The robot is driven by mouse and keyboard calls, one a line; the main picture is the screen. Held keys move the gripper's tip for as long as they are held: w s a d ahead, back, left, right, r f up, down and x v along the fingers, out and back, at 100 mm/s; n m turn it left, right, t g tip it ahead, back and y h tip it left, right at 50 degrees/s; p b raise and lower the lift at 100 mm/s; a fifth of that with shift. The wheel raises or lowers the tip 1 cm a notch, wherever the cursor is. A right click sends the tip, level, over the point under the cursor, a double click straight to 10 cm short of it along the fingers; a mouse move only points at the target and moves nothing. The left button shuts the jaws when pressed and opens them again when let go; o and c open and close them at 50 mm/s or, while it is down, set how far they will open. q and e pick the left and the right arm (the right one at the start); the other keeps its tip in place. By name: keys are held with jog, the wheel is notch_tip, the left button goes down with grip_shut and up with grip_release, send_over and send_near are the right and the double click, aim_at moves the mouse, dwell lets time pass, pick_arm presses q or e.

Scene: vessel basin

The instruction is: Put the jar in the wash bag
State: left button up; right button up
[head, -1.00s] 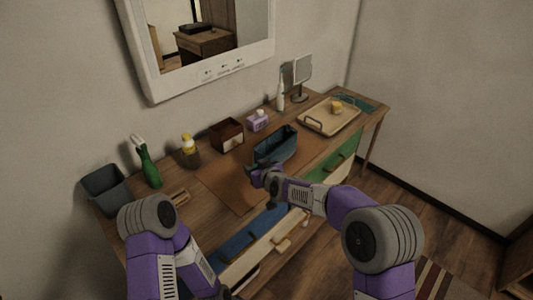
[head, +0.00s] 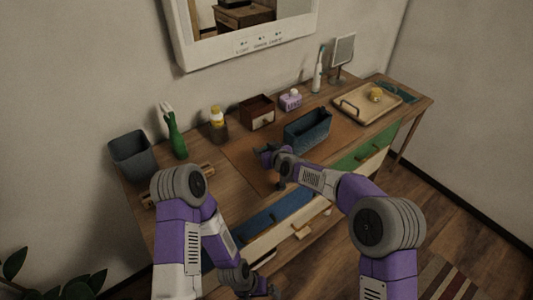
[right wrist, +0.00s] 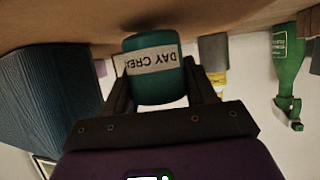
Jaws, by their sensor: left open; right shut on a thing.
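The jar (right wrist: 158,82) is a small teal cylinder with a pale label reading "DAY CREA…". In the right wrist view it sits between the two fingers of my right gripper (right wrist: 160,92), which is shut on it. That view is upside down, with the jar close to the tabletop; I cannot tell whether it touches. The wash bag (head: 308,131) is a dark blue, open-topped, long bag standing on the dresser. It also shows in the right wrist view (right wrist: 45,90). My right gripper (head: 268,155) is left of and in front of the bag. My left gripper (head: 266,290) is low, in front of the dresser, open.
A brown mat (head: 243,155) lies around the bag. Behind stand a grey bin (head: 131,152), green spray bottle (head: 176,137), yellow-topped bottle (head: 218,120), wooden box (head: 257,112) and purple dispenser (head: 290,99). A tray (head: 365,104) is at right. Drawers (head: 285,232) show along the front.

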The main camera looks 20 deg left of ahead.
jog(key=shift+f, duration=0.4)
jog(key=shift+f, duration=0.2)
jog(key=o, duration=1.1)
jog(key=shift+r, duration=0.1)
